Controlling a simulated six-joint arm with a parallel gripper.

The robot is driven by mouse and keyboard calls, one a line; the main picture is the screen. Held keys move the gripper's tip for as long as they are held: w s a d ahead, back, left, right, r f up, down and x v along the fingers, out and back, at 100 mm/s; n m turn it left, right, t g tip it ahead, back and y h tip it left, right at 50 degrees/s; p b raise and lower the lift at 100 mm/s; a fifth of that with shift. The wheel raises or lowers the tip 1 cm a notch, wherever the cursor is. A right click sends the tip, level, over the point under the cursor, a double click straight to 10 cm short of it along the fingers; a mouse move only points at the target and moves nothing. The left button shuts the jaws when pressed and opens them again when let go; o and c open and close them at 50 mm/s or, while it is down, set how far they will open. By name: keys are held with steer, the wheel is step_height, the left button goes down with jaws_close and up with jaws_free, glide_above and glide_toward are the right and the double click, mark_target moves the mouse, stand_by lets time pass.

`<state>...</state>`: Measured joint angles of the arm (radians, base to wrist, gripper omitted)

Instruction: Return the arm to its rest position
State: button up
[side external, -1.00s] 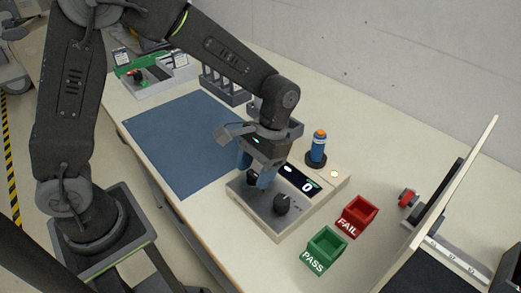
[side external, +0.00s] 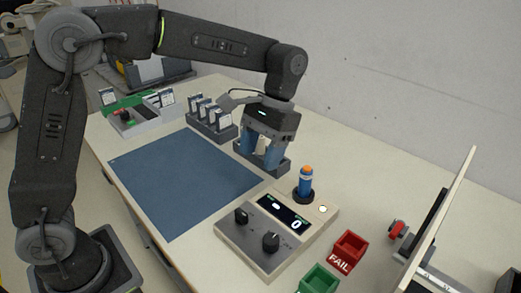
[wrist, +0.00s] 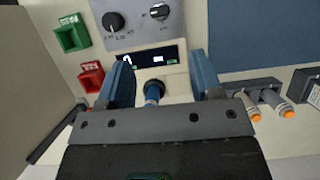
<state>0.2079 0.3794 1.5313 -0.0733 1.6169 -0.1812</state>
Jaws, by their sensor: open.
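My gripper (side external: 262,155) hangs at the end of my arm over a grey holder (side external: 284,170) at the back of the table, with its blue fingers apart. In the wrist view the fingers (wrist: 160,75) are spread and nothing is gripped. A blue cylinder with an orange top (side external: 306,182) stands upright in a dark socket on the tester (side external: 265,250), right of and nearer than my gripper. In the wrist view this cylinder (wrist: 152,93) shows in the gap between the fingers, apart from them. The fingers partly hide the holder.
Orange-tipped cylinders (wrist: 285,112) lie right of my fingers in the wrist view. A blue mat (side external: 185,180), a rack of cards (side external: 210,120), a green bin (side external: 318,280) and a red FAIL bin (side external: 347,252) share the table. An upright panel (side external: 440,215) stands at right.

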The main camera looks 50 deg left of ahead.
steer(key=s+a+r+t, duration=0.1)
steer(key=s+a+t, duration=0.3)
steer(key=s, duration=0.4)
steer(key=s+a+r+t, duration=0.1)
steer(key=s+a+t, duration=0.4)
steer(key=s, duration=0.3)
steer(key=shift+s+a+t, duration=0.15)
steer(key=shift+s+t, duration=0.25)
steer(key=shift+t, duration=0.1)
stand_by(1.0)
